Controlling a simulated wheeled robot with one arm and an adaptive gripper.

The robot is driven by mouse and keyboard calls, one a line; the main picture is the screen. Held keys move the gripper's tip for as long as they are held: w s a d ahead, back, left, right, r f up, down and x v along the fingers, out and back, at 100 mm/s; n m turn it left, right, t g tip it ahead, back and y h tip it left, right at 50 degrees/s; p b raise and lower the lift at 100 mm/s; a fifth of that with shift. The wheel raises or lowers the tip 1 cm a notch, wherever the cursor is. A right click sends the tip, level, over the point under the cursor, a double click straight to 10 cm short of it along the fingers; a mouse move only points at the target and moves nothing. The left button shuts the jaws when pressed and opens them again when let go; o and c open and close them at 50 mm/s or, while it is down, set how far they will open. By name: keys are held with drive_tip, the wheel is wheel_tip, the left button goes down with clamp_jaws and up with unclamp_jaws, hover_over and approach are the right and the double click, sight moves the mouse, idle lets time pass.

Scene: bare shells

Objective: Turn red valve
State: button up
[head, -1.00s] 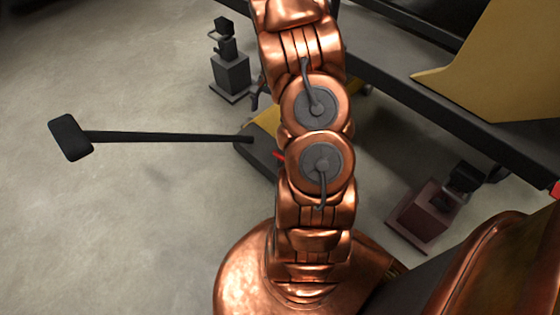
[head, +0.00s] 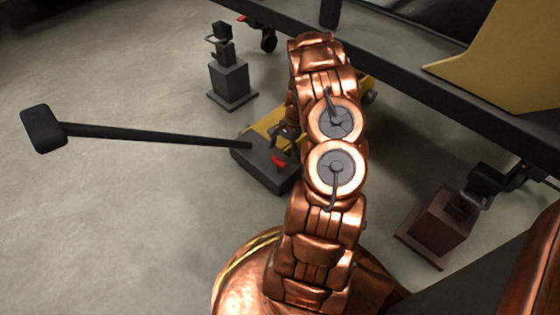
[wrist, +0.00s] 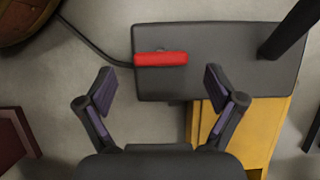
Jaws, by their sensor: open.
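The red valve (wrist: 160,59) is a short red bar lying across the dark plate (wrist: 225,40) of a yellow floor jack. In the head view the red valve (head: 279,161) shows just left of my arm. My gripper (wrist: 160,82) is open and empty in the wrist view. Its two fingers stand apart to the left and right, with the red bar ahead between them in the picture. I see no contact with it. In the head view my gripper (head: 284,132) is a small dark shape partly hidden by my arm, close to the valve.
The jack's long black handle (head: 150,135) sticks out to the left over the floor. A grey stand (head: 230,82) is behind the jack, and a dark red stand (head: 437,222) is at right. A dark beam (head: 430,85) crosses the upper right. The left floor is clear.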

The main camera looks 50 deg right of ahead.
sight(279, 160)
drive_tip(key=shift+b+x, duration=0.4)
drive_tip(key=shift+x, duration=1.2)
drive_tip(key=c, duration=1.1)
drive_tip(key=shift+c, duration=0.2)
